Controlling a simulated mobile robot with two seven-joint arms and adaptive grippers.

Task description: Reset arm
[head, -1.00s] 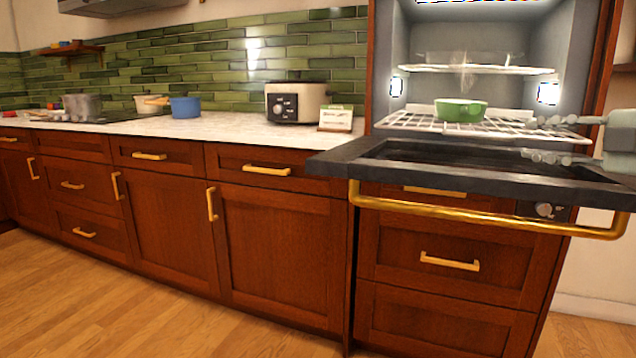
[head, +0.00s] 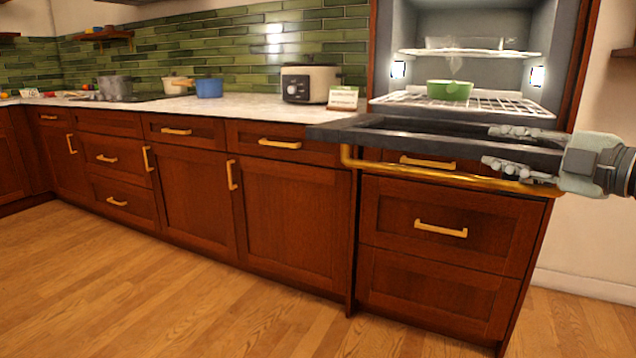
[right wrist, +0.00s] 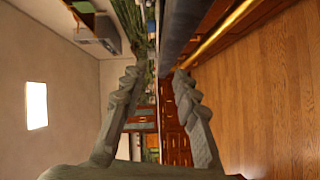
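In the head view part of the gold handle (head: 440,174) shows below the gripper. My left gripper is not in view.
A slow cooker (head: 308,84), a sign (head: 343,99) and a blue pot (head: 209,88) stand on the counter (head: 250,105). The wooden floor (head: 140,280) at the front left is clear.

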